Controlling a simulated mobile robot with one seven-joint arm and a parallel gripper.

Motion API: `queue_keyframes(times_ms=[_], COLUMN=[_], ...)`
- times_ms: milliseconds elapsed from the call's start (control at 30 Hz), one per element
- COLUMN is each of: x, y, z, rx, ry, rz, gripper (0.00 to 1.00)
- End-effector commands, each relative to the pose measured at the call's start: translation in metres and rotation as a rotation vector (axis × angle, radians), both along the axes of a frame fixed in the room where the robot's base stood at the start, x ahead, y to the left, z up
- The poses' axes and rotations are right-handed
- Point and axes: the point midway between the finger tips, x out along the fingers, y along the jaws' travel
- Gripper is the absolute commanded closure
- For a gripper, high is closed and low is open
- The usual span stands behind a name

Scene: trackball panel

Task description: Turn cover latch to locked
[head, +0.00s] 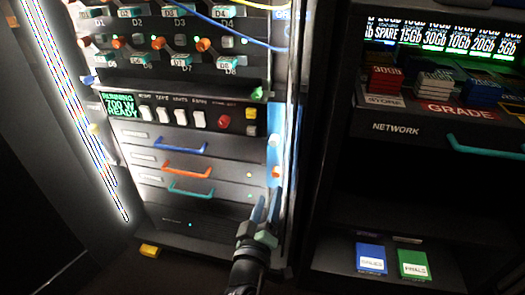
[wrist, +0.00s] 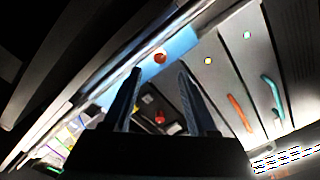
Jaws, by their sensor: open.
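No part is clearly labelled as the cover latch. A small orange-red knob (head: 275,172) sits on the blue-and-white strip (head: 273,150) at the cabinet's right edge. In the wrist view, an orange-red knob (wrist: 160,57) shows on a blue strip (wrist: 178,45), just beyond and between my fingertips. My gripper (head: 265,207) is below the strip in the head view, fingers pointing up, apart and empty. In the wrist view, the fingers (wrist: 159,75) frame a red button (wrist: 159,117) farther off. I cannot tell which way a latch is turned.
Drawers with blue (head: 180,146), orange (head: 187,171) and teal (head: 191,191) handles are left of my gripper. Above are white switches (head: 181,117) and a red button (head: 224,120). A dark shelf unit (head: 345,205) stands right. Blue and yellow cables hang at the top.

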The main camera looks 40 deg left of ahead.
Motion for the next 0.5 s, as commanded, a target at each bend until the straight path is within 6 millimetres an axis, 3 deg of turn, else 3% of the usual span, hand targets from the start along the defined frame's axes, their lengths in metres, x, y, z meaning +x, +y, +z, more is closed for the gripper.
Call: queue_keyframes(times_ms=[200,500], x=[-0.033,-0.053], y=[-0.021,-0.033], z=[0.001,0.0], rx=[-0.001,0.0], ry=[0.002,-0.001], rz=[-0.002,-0.001], gripper=[0.42,0.42])
